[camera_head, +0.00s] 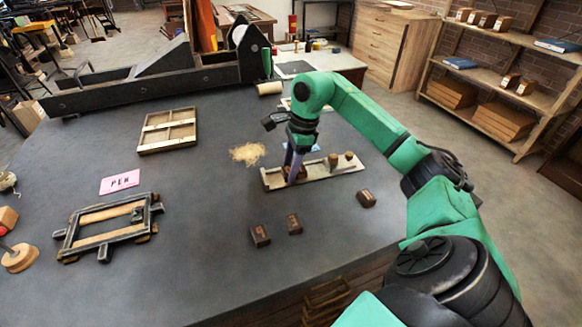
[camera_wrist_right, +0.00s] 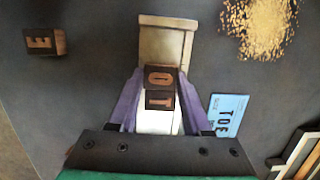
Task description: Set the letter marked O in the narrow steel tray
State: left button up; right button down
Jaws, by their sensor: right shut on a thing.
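The narrow tray (camera_head: 318,171), pale with a raised end, lies on the grey bench. My right gripper (camera_head: 293,176) points down into its left part. In the right wrist view my purple fingers (camera_wrist_right: 160,80) are shut on a dark block marked O (camera_wrist_right: 161,77). The O block is over or in the tray, close to its end stop (camera_wrist_right: 165,40); whether it touches the floor is hidden. A second letter face (camera_wrist_right: 160,101), like a T or I, shows directly beside the O. My left gripper is out of view.
Loose letter blocks lie in front of the tray (camera_head: 260,236) (camera_head: 294,224) and at its right (camera_head: 366,198). A block marked E (camera_wrist_right: 42,41) and a blue TOE card (camera_wrist_right: 228,115) lie nearby. A frame (camera_head: 108,226) and pink PEN card (camera_head: 120,181) are left.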

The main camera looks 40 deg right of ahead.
jog(key=shift+c, duration=2.3)
grip_release()
jog(key=shift+s+a+f+g, duration=0.2)
jog(key=shift+s+f+g, duration=0.15)
jog(key=shift+f, duration=0.35)
jog(key=shift+o, duration=0.5)
jog(key=shift+s+r, duration=0.1)
jog(key=shift+s, duration=0.05)
jog(key=shift+r, duration=0.2)
jog(key=r, duration=0.2)
jog(key=w+d+r, duration=0.1)
jog(key=r, duration=0.3)
jog(key=shift+w+d+p, duration=0.25)
jog(key=shift+d+p, duration=0.05)
jog(key=shift+p, duration=0.05)
notch_tip(320, 180, up, 6)
jog(key=s+d+p, duration=0.1)
jog(key=shift+r+p, duration=0.2)
jog(key=shift+p, duration=0.1)
jog(key=shift+s, duration=0.15)
